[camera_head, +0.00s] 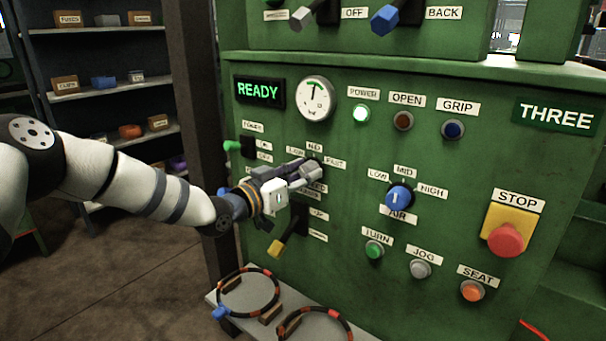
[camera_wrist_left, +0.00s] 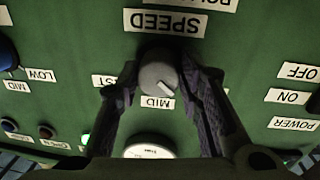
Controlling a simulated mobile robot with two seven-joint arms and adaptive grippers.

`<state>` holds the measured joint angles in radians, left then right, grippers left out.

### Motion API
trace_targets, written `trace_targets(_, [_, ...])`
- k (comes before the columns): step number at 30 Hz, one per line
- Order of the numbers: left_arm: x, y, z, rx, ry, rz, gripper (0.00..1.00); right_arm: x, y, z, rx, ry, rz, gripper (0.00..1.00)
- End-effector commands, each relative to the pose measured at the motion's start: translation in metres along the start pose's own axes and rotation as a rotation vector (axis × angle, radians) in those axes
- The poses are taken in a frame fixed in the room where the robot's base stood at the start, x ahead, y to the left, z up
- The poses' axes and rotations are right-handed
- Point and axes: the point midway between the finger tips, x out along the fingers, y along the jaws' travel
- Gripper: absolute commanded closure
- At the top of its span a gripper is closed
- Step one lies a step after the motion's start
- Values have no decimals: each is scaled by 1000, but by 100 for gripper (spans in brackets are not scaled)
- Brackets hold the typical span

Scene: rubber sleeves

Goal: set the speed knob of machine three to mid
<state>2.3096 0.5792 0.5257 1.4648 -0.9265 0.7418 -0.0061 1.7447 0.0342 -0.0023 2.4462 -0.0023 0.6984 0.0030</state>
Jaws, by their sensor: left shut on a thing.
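Machine three (camera_head: 460,150) is a green panel with a THREE sign (camera_head: 556,116). Its grey round speed knob (camera_wrist_left: 157,72) shows in the left wrist view, which sees the panel upside down, under the SPEED label (camera_wrist_left: 165,23). The knob's white mark points between the MID label (camera_wrist_left: 158,102) and the partly hidden label on the right, nearer MID. The FAST label (camera_wrist_left: 103,80) is partly covered on the left. My left gripper (camera_head: 303,173) is shut on the knob, one dark finger on each side. In the head view the gripper mostly hides the knob. My right gripper is not in view.
A blue air knob (camera_head: 398,197) sits right of the gripper. A yellow-tipped lever (camera_head: 277,247) is just below it, and a green-tipped lever (camera_head: 233,146) is to its left. A red stop button (camera_head: 505,239) is far right. Ringed hoops (camera_head: 248,292) lie on a low shelf.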

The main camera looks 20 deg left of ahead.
Motion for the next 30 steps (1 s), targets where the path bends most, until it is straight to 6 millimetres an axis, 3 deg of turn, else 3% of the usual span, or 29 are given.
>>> trace_targets(8, [0,0,-4,116,-7,0,95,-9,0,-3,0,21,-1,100])
trace_targets(30, [0,0,-5,712,-57,-6,95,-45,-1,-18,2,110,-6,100])
